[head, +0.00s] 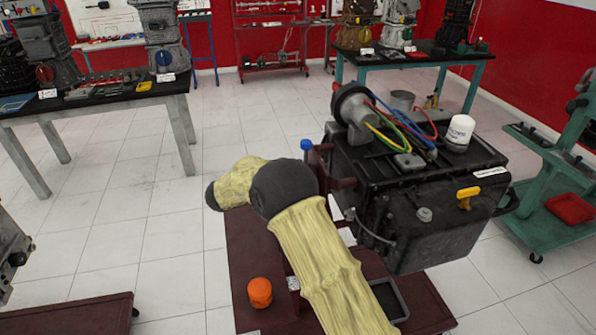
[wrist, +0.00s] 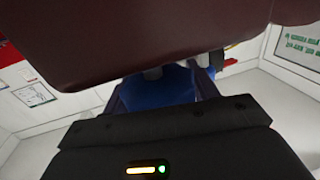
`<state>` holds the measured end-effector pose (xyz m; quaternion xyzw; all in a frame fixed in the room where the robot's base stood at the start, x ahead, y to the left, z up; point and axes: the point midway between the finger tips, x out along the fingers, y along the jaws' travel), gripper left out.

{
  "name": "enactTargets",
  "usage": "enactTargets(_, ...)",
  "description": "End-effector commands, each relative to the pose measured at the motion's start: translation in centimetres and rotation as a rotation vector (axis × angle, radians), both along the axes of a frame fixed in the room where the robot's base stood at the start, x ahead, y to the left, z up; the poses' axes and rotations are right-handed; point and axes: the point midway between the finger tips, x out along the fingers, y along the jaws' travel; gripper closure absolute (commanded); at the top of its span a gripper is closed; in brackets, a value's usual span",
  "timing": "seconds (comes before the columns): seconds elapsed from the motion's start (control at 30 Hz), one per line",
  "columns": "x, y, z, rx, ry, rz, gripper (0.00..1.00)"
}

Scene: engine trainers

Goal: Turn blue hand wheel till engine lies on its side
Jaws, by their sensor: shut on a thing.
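The black engine (head: 420,215) hangs on a dark red stand (head: 245,245), right of centre in the head view. Its top, with coloured wires and a white filter (head: 459,133), faces up; a slight tilt is hard to judge. A small blue knob (head: 306,145) shows at the engine's left, beside my arm. In the wrist view, my gripper (wrist: 160,88) is shut on the blue hand wheel (wrist: 158,93), which lies between its fingers. Most of the wheel is hidden by the fingers and a dark red part. In the head view my arm hides the gripper.
The dark red part (wrist: 150,40) lies close across the wrist view. An orange cap-like object (head: 260,292) and a grey tray (head: 388,300) are on the stand's base. A bench (head: 95,97) stands at left, a green trolley (head: 550,150) at right.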

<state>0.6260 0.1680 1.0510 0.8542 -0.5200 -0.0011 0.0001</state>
Motion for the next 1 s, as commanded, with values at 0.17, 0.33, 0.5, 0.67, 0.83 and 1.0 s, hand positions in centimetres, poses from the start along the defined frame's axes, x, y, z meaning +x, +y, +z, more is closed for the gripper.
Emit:
enactTargets(0.17, 0.1, 0.0, 0.3, -0.002, -0.005, -0.001, 0.64)
enactTargets(0.33, 0.1, 0.0, 0.3, -0.003, -0.006, 0.0, 0.39)
enactTargets(0.5, 0.1, 0.0, 0.2, -0.002, -0.005, -0.001, 0.19)
enactTargets(0.67, 0.0, 0.0, 0.1, -0.002, -0.003, -0.001, 0.19)
enactTargets(0.83, -0.2, 0.5, 0.1, -0.001, -0.003, 0.001, 0.19)
enactTargets(1.0, -1.1, 2.4, -0.1, 0.0, -0.002, 0.002, 0.19)
